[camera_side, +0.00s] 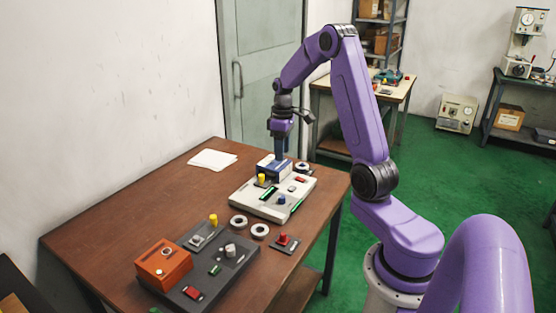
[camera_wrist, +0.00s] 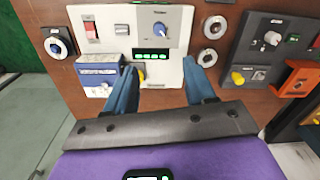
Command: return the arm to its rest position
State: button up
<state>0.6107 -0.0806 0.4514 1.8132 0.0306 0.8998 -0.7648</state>
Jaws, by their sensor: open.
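My gripper (camera_side: 281,153) points down over the white panel (camera_side: 246,204) on the brown table. In the wrist view its two blue fingers (camera_wrist: 160,82) stand apart with nothing held between them. A blue-and-white box (camera_wrist: 97,76) is beside the left finger. A yellow knob (camera_wrist: 141,72) shows between the fingers, partly hidden. In the side view the fingers overlap the blue box (camera_side: 268,168), and I cannot tell whether they touch it. My purple arm reaches over the table from the right, bent at the elbow.
Two pale rings (camera_side: 238,221) lie on the table beside the white panel. Another ring (camera_wrist: 56,46) sits around a blue centre on a dark plate. A dark panel (camera_side: 212,262), an orange box (camera_side: 164,265) and a red button (camera_side: 283,239) are nearer the front. Space above the table looks clear.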

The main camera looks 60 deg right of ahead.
jog(key=s+a+r+n, duration=0.2)
jog(key=s+a, duration=0.1)
jog(key=a, duration=0.9)
jog(key=s+a+r+n, duration=0.2)
jog(key=s+a+n, duration=0.1)
jog(key=a, duration=0.9)
jog(key=s+a+n, duration=0.2)
jog(key=s+a, duration=0.1)
jog(key=s, duration=0.7)
jog(key=s+a+r+n, duration=0.1)
jog(key=s+a+n, duration=0.2)
jog(key=s, duration=0.7)
jog(key=shift+s+a, duration=0.4)
jog(key=shift+a, duration=0.25)
